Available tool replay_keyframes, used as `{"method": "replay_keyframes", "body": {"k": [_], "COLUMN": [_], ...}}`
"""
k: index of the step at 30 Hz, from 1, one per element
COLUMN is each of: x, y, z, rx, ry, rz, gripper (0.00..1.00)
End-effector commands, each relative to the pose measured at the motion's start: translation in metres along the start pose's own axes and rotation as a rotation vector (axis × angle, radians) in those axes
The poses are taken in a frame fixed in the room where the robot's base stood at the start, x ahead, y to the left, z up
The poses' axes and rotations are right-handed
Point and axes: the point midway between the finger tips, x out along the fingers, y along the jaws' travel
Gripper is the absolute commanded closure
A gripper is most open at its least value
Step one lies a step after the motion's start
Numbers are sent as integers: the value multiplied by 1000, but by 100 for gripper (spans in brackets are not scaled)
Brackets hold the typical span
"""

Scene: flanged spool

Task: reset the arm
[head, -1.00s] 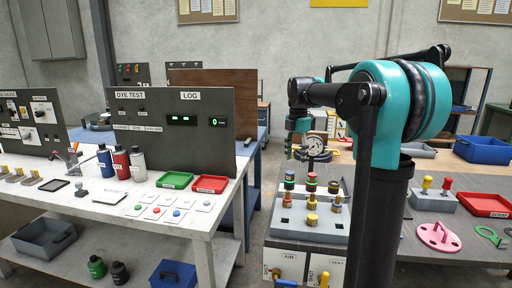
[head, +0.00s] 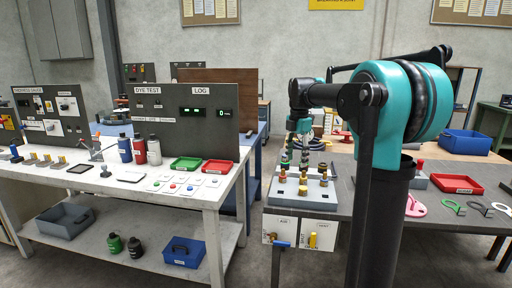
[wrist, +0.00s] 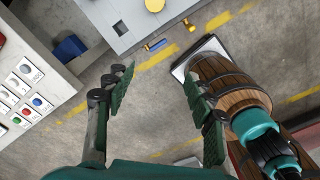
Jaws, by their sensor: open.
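My gripper (head: 299,145) hangs from the arm in the head view. In the picture it overlaps the back of the grey fitting block (head: 312,192) on the right bench. In the wrist view my gripper (wrist: 162,90) has its two green ridged fingers spread wide, with only grey floor visible between them. It is open and empty. My arm is bent, its forearm reaching left from the large teal joint. No flanged spool can be made out clearly; my arm and column hide part of the right bench.
The left bench (head: 75,180) carries a dye-test panel (head: 185,112), bottles, a green tray (head: 186,164) and a red tray (head: 217,167). The right bench holds another red tray (head: 456,184) and a blue bin (head: 466,142). A floor gap separates the benches.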

Motion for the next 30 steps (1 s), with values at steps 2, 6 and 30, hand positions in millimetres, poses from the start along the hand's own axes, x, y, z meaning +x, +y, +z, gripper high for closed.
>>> {"method": "replay_keyframes", "body": {"k": [2,6,30], "x": [5,14,164], "y": [-5,-11,-148], "z": [-1,-4,-62], "rx": [39,113,1317], "ry": [-3,-8,28], "rz": [6,17,245], "gripper": [46,46,46]}}
